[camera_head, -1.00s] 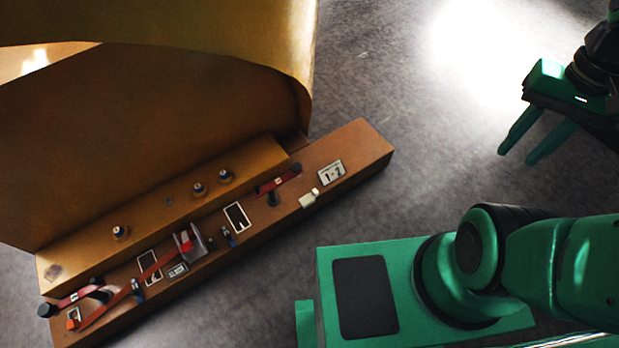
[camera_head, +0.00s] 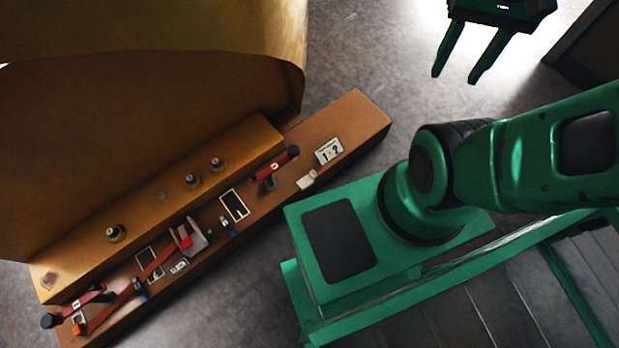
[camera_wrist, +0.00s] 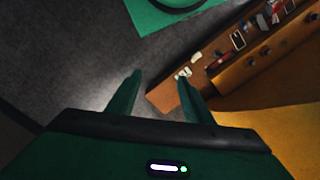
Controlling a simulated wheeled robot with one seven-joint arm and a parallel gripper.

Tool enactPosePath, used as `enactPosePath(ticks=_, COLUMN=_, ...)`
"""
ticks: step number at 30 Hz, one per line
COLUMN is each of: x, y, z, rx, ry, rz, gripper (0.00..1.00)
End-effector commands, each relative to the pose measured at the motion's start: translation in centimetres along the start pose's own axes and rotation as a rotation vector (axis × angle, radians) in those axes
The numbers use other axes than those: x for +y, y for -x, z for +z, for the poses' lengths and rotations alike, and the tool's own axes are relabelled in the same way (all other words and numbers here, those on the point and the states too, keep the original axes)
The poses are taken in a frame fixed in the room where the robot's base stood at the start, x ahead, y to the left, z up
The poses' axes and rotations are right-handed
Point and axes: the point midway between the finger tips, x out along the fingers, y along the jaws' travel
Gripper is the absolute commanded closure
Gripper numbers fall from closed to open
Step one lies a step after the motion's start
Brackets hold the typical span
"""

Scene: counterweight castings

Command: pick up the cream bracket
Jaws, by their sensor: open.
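The cream bracket (camera_head: 307,180) is a small pale piece on the front edge of the brown ledge (camera_head: 362,118), near its right end, just below a white plate marked 1 and 2 (camera_head: 328,151). In the wrist view the bracket (camera_wrist: 195,58) is small, beyond my right-hand finger. My gripper (camera_head: 455,79) is open and empty, over the floor to the upper right of the ledge, well apart from the bracket.
A large curved brown housing (camera_head: 150,120) rises behind. A dark box-like edge (camera_head: 590,50) stands at upper right. Grey floor lies between.

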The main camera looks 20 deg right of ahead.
Motion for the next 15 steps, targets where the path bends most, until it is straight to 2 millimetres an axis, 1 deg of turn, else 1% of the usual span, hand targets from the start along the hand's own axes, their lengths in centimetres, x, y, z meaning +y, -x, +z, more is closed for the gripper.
enactPosePath(ticks=2, x=0.1, y=0.2, z=-0.1, rx=0.012, ry=-0.011, rz=0.000, gripper=0.55)
enactPosePath(ticks=5, x=-0.5, y=-0.2, z=-1.6, rx=0.013, ry=-0.030, rz=0.019, gripper=0.55)
enactPosePath(ticks=8, x=-1.5, y=-1.1, z=-4.0, rx=0.017, ry=-0.060, rz=0.046, gripper=0.55)
enactPosePath(ticks=11, x=-2.7, y=-2.3, z=-6.9, rx=0.027, ry=-0.091, rz=0.073, gripper=0.55)
enactPosePath(ticks=15, x=-4.5, y=-4.6, z=-10.9, rx=0.044, ry=-0.135, rz=0.104, gripper=0.55)
